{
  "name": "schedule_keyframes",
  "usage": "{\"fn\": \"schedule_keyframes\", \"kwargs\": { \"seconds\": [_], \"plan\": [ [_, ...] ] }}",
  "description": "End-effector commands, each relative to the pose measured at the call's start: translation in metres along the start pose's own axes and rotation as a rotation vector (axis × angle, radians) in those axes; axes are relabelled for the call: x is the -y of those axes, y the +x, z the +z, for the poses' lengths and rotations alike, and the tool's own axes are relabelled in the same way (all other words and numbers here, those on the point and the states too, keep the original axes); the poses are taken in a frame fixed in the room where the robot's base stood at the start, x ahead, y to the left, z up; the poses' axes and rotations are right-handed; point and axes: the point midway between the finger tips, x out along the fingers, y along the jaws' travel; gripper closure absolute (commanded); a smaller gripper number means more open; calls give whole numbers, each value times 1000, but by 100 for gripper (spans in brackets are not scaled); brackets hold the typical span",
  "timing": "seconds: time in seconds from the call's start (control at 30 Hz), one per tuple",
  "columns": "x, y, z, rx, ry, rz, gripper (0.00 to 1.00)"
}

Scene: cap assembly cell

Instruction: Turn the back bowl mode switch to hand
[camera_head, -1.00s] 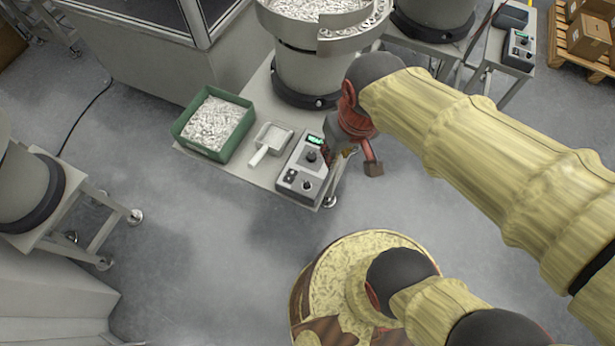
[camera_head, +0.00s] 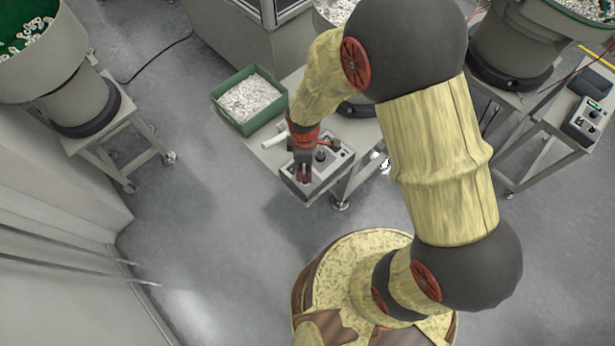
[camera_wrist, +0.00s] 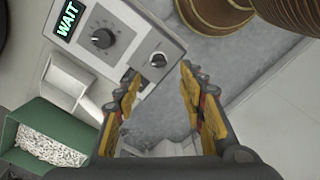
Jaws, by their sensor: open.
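A grey control box (camera_head: 336,160) sits on the near end of a bowl feeder's stand. In the wrist view, the box (camera_wrist: 130,48) shows a lit display (camera_wrist: 68,20) reading WAIT, a large black dial (camera_wrist: 102,39) and a small black switch knob (camera_wrist: 158,60). My gripper (camera_head: 303,179) is over the box in the head view and hides part of its face. In the wrist view, my gripper (camera_wrist: 160,72) is open and empty, with the small knob lying between the fingertips in the picture. I cannot tell whether they touch it.
A green bin (camera_head: 227,118) of white parts and a white scoop (camera_head: 273,131) sit beside the box; the scoop also shows in the wrist view (camera_wrist: 72,82). Another control box (camera_head: 586,120) stands on the right feeder's stand. Open floor lies in front.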

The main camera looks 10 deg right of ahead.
Motion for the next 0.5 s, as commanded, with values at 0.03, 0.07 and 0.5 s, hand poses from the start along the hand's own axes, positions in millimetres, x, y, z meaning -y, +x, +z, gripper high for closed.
{"fn": "schedule_keyframes", "kwargs": {
  "seconds": [0.03, 0.07, 0.5],
  "plan": [
    [-1, 0, -1, -3, -29, 5, 60],
    [-2, 0, -1, -4, -44, 7, 60],
    [-1, 53, -1, -3, -67, 5, 60]
  ]
}}
